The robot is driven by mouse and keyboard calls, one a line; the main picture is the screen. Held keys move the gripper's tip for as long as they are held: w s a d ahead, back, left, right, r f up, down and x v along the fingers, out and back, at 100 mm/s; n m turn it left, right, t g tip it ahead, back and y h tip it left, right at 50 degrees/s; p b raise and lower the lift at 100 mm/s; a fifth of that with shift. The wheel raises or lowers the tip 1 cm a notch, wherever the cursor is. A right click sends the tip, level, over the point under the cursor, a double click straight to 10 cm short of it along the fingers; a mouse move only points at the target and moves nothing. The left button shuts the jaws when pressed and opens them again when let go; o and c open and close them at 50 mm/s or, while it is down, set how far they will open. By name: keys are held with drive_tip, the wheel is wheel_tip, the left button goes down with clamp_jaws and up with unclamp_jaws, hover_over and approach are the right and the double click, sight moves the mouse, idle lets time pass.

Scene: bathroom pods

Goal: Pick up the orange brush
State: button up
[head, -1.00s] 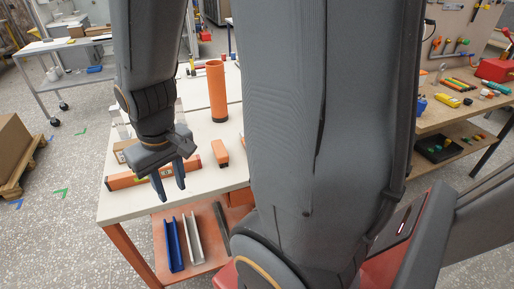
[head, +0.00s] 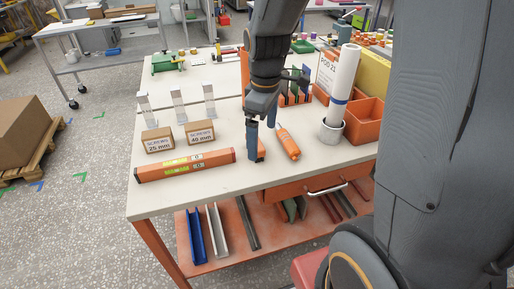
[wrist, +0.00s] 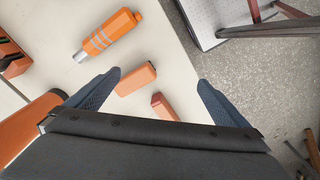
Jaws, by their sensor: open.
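Two orange things lie near my gripper (head: 262,142) on the pale table (head: 205,188); no bristles show on either, so I cannot tell for certain which is the brush. One is a small orange block (head: 260,151), partly hidden behind a finger. The other, just to its right, is a rounded orange piece (head: 288,144). In the wrist view the open jaws (wrist: 160,76) hang over the table with nothing held. The orange block (wrist: 136,78) lies between the fingers' lines, nearer the left finger. The rounded piece (wrist: 112,36) with grey bands lies farther up.
An orange level (head: 185,165) lies left of the gripper, with two cardboard boxes (head: 200,132) behind it. A white roll in a grey holder (head: 331,131) and orange bins (head: 364,121) stand to the right.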

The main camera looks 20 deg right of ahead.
drive_tip(key=w+n, duration=0.2)
drive_tip(key=w+f+n, duration=0.1)
drive_tip(key=w+n, duration=0.1)
drive_tip(key=n, duration=0.1)
drive_tip(key=w+n+b, duration=0.1)
drive_tip(key=w+n, duration=0.1)
drive_tip(key=w, duration=0.1)
drive_tip(key=shift+f+n+g, duration=0.15)
drive_tip(key=shift+n+g, duration=0.15)
drive_tip(key=shift+w+f, duration=0.1)
drive_tip(key=shift+f, duration=0.5)
drive_tip(key=shift+w+d+f+p, duration=0.1)
drive_tip(key=shift+f+p, duration=0.55)
drive_tip(key=shift+f, duration=1)
drive_tip(key=shift+w+f+p, duration=0.1)
drive_tip(key=shift+f+p, duration=0.55)
drive_tip(key=shift+f, duration=1)
drive_tip(key=shift+c, duration=0.3)
drive_tip(key=c, duration=1.1)
drive_tip(key=shift+r, duration=0.1)
wheel_tip(320, 180, up, 10)
drive_tip(key=shift+f+b, duration=0.1)
drive_tip(key=shift+b, duration=1.05)
